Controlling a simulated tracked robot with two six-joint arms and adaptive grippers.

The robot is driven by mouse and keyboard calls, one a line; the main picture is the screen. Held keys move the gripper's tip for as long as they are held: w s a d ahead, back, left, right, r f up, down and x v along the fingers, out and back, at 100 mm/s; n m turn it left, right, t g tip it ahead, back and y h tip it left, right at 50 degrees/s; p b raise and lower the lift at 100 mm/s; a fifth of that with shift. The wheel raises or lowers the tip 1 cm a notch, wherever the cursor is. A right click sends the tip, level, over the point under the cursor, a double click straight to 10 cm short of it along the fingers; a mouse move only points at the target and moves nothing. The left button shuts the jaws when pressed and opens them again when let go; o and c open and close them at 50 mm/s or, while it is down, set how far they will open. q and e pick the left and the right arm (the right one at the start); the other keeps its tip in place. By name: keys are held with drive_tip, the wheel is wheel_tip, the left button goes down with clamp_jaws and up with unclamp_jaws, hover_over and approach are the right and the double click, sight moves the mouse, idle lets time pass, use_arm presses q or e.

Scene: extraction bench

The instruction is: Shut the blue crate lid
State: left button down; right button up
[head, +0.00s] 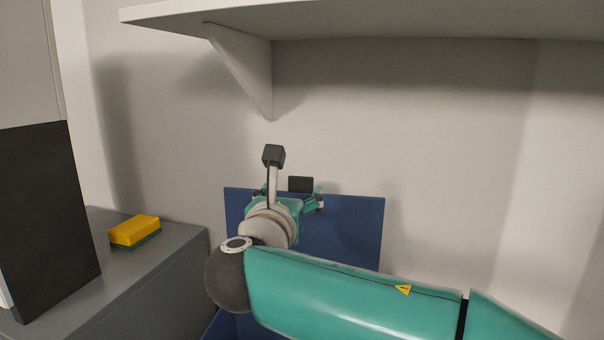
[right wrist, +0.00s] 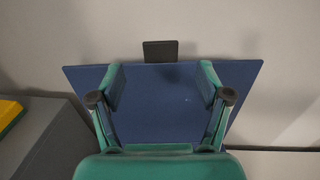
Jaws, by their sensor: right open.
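The blue crate lid (head: 348,235) stands raised, close to upright, in front of the back wall. A black tab (head: 300,184) sits at the middle of its top edge and also shows in the right wrist view (right wrist: 160,51). My right gripper (head: 291,195) is open and empty, near the lid's upper part. In the right wrist view its two fingers (right wrist: 161,80) are spread in front of the blue lid (right wrist: 160,105), with the tab beyond and between them. I cannot tell whether a finger touches the lid. My right arm hides most of the crate below. My left gripper is out of view.
A grey counter (head: 180,245) stands at the left with a yellow and green sponge (head: 135,231) on it. A black-fronted box (head: 45,220) stands further left. A shelf (head: 400,18) with a bracket (head: 250,70) overhangs above. The wall space right of the lid is clear.

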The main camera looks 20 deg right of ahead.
sight(301, 180)
drive_tip(key=p+x, duration=0.2)
drive_tip(key=x, duration=0.6)
drive_tip(key=shift+w+d, duration=0.1)
